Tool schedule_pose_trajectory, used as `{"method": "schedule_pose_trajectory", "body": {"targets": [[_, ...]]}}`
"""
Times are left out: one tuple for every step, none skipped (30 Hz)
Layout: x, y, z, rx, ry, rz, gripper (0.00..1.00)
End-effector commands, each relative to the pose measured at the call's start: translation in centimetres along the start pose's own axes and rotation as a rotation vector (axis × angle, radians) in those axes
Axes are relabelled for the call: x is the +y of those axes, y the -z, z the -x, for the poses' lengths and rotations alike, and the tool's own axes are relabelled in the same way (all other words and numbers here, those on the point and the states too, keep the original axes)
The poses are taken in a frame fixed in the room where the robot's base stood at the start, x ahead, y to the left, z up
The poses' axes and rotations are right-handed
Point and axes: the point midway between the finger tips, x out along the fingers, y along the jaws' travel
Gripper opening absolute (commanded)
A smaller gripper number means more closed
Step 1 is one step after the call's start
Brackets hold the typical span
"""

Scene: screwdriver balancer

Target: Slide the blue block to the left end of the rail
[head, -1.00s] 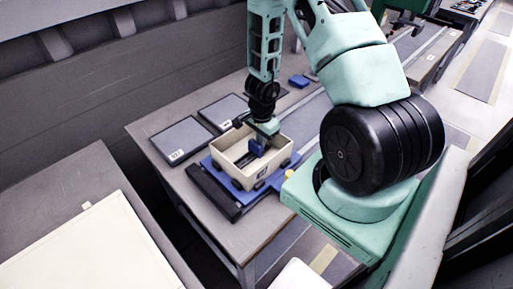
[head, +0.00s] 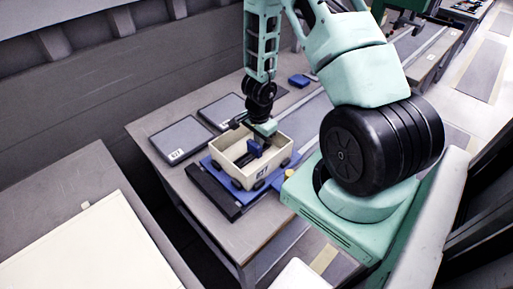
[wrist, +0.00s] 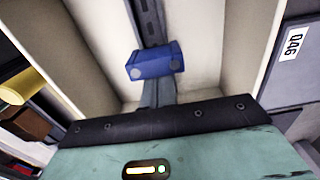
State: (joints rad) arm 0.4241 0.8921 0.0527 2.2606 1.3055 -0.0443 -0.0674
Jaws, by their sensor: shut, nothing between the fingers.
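The blue block (head: 254,148) sits on a dark rail inside an open cream box (head: 226,173). In the wrist view the block (wrist: 155,62) is a squat blue piece with chamfered corners, astride the dark grey rail (wrist: 150,22), which runs on past it. My gripper (head: 261,138) is over the box, close to the block, and is shut with nothing held. Its mint body and black bar fill the bottom of the wrist view and hide the near part of the rail. I cannot tell whether the fingertips touch the block.
The box rests on a blue base (head: 278,180) with a black strip (head: 212,192) along its front left. Two dark flat panels (head: 181,139) lie to the left and behind. A small blue item (head: 298,81) lies farther back. The box walls surround the rail closely.

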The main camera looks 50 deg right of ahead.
Motion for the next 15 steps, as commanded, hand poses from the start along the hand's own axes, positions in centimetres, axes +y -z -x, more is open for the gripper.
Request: {"method": "schedule_pose_trajectory", "body": {"targets": [[0.0,-0.4,-0.1,-0.004,0.0,0.003,0.0],[0.0,-0.5,-0.1,-0.004,0.0,0.003,0.0],[0.0,-0.7,-0.1,-0.005,0.0,0.002,0.0],[0.0,-0.8,-0.1,-0.005,0.0,0.002,0.0],[0.0,-0.9,-0.1,-0.005,0.0,0.003,0.0],[0.0,-1.1,-0.1,-0.005,-0.001,0.003,0.0],[0.0,-1.2,-0.1,-0.005,-0.001,0.003,0.0],[0.0,-1.3,-0.1,-0.005,-0.001,0.003,0.0],[0.1,-1.5,-0.1,-0.005,-0.001,0.004,0.0],[0.1,-1.6,-0.1,-0.005,-0.001,0.004,0.0],[0.1,-1.7,-0.1,-0.005,-0.002,0.004,0.0],[0.1,-1.9,-0.1,-0.005,-0.002,0.003,0.0],[0.1,-2.0,-0.1,-0.005,-0.002,0.003,0.0],[0.1,-2.1,-0.1,-0.005,-0.002,0.003,0.0],[0.1,-2.2,-0.1,-0.005,-0.001,0.003,0.0]]}}
